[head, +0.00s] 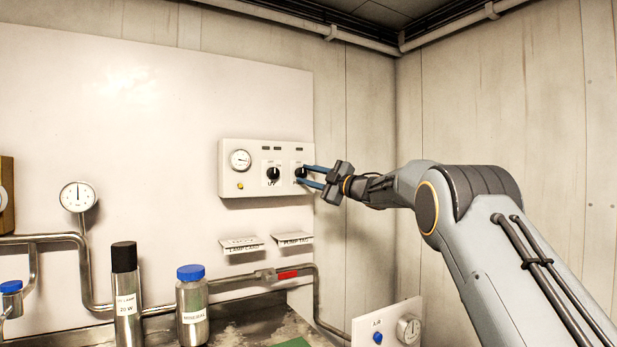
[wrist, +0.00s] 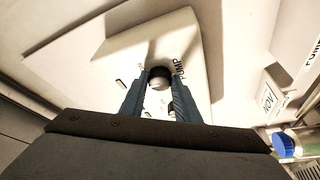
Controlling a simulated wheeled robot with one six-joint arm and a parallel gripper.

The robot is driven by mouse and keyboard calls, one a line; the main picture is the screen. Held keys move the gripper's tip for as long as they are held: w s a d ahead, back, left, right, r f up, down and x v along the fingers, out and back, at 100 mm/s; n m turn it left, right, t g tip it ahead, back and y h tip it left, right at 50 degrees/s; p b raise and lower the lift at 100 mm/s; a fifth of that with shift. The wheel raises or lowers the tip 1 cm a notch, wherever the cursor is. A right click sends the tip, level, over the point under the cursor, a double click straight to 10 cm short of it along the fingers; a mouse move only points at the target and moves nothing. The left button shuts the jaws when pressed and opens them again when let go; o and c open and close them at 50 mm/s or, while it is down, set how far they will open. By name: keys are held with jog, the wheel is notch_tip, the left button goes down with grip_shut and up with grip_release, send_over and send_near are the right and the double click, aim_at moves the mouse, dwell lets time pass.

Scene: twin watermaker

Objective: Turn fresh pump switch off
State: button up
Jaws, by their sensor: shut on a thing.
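The control box (head: 228,182) is a white panel on the wall with a gauge, two black rotary knobs and small indicator windows. The right knob, the pump switch (head: 300,172), is partly covered by my gripper in the head view. My gripper (head: 306,176) reaches it from the right with its two blue fingers. In the wrist view the round dark knob (wrist: 160,77) sits between the fingertips of my gripper (wrist: 160,84), beside the printed word PUMP. The fingers are shut on the knob. Its exact pointer angle is hard to tell.
The left knob (head: 273,173) is close beside my fingers. Two label cards, the lamp card (head: 242,246) and the pump tag (head: 293,239), stick out below the box. A pipe with a red-handled valve (head: 288,274) runs lower. Bottles (head: 193,305) stand at lower left.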

jog(key=o, duration=1)
jog(key=shift+o, duration=0.2)
jog(key=b+v, duration=0.2)
jog(key=v, duration=0.6)
jog(key=shift+a, duration=0.1)
